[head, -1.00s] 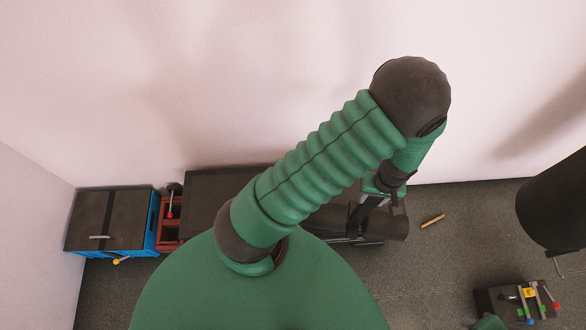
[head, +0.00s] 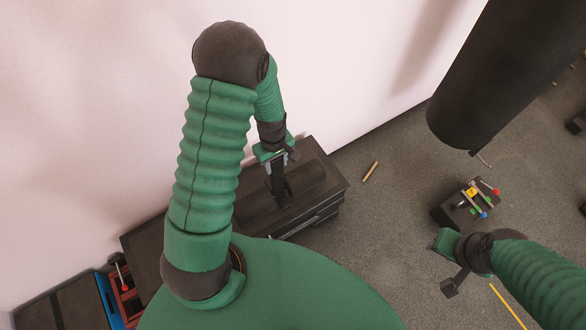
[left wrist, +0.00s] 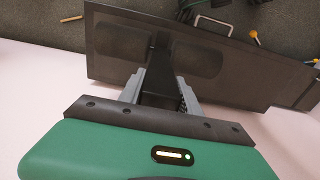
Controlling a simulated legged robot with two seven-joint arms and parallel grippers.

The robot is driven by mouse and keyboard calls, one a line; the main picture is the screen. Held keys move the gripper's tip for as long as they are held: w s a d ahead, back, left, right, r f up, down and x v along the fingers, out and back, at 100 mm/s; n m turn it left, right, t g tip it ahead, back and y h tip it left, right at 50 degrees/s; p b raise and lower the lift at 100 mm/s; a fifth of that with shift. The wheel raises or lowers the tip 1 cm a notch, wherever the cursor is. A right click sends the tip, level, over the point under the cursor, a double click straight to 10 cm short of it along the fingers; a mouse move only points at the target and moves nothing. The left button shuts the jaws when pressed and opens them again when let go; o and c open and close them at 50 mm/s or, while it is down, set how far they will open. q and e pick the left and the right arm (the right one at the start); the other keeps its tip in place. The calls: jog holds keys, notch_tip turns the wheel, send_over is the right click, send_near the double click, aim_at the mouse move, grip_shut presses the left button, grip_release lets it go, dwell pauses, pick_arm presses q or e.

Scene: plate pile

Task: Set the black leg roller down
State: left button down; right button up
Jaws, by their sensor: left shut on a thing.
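My left gripper (head: 277,178) is shut on the black leg roller (head: 308,178) by its middle post. The roller is at the right end of a long black bench (head: 143,240) along the wall. In the left wrist view my fingers (left wrist: 160,95) close on the dark post, and a rounded pad (left wrist: 122,42) shows on each side of it. Black lies on black, so I cannot tell whether the roller touches the bench top. My right gripper (head: 452,284) is low at the right, away from the roller; its fingers are not clear.
A black punching bag (head: 500,70) hangs at the upper right. Below it is a dark box with coloured tools (head: 470,205). A wooden stick (head: 371,171) lies on the floor. Blue and red crates (head: 112,300) stand at the lower left. Floor right of the bench is mostly clear.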

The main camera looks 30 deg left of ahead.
pick_arm(q)
jog(key=a+f, duration=0.4)
jog(key=a, duration=0.1)
jog(key=shift+a, duration=0.15)
jog(key=c, duration=0.8)
grip_release()
jog(key=shift+s, duration=0.2)
jog(key=shift+c, duration=0.2)
